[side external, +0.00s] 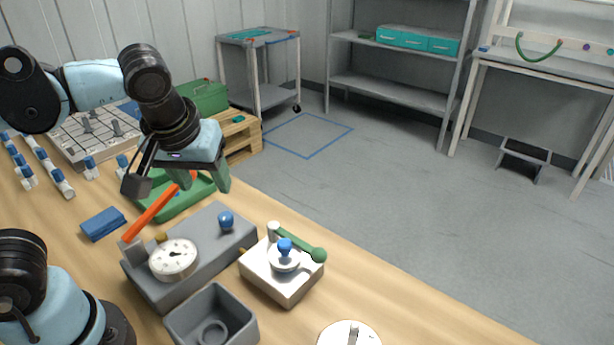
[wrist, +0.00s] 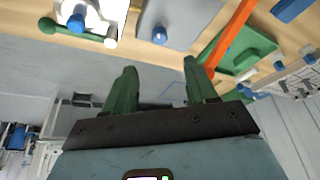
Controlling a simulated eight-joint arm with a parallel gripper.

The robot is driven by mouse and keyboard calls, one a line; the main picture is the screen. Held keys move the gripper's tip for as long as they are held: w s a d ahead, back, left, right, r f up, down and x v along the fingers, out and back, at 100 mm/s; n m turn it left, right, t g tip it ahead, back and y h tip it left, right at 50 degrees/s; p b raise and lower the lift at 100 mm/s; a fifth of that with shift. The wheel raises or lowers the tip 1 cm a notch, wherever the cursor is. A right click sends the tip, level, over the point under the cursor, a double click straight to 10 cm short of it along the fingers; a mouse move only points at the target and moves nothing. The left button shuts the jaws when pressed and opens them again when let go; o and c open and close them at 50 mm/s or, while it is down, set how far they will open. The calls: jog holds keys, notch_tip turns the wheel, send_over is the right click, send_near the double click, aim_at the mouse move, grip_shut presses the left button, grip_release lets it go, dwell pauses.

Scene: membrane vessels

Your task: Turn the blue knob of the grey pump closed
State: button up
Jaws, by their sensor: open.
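The grey pump (side external: 205,250) is a low box on the wooden table, with a white round dial gauge (side external: 173,259) on top and an orange-red lever (side external: 157,208) rising at its left end. Its blue knob (side external: 226,220) is a small ball at the far right end of the top. In the wrist view the blue knob (wrist: 159,35) is at the upper middle, on the grey pump (wrist: 178,18). My gripper (side external: 208,184) is open and empty, with green fingers, above and behind the pump, apart from the knob. In the wrist view my gripper (wrist: 157,75) points toward the table.
A white block (side external: 282,272) with another blue knob (side external: 285,246) and a green-handled lever stands right of the pump. An open grey box (side external: 211,318) is in front. A green tray (side external: 182,196) lies behind, a blue block (side external: 103,224) to the left. The right table edge is close.

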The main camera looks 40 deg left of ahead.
aim_at(225, 216)
jog(key=shift+w+a+f+n+g+y, duration=0.15)
jog(key=shift+w+a+f+n, duration=0.4)
jog(key=shift+f, duration=1.3)
jog(key=shift+w+a+f+n+g+y, duration=0.1)
jog(key=shift+w+a+f+n, duration=0.5)
jog(key=shift+f, duration=1.3)
jog(key=shift+w+a+f+n+g+y, duration=0.2)
jog(key=shift+w+f, duration=0.65)
jog(key=shift+f, duration=1)
jog(key=shift+d, duration=0.15)
jog(key=c, duration=1.1)
jog(key=shift+o, duration=0.2)
jog(key=shift+t, duration=0.25)
jog(key=shift+s+m+t+h, duration=0.1)
jog(key=shift+m+t+h, duration=0.3)
jog(key=shift+m, duration=1.05)
jog(key=shift+m+t+h, duration=0.1)
jog(key=shift+m+h, duration=0.45)
jog(key=shift+m, duration=0.85)
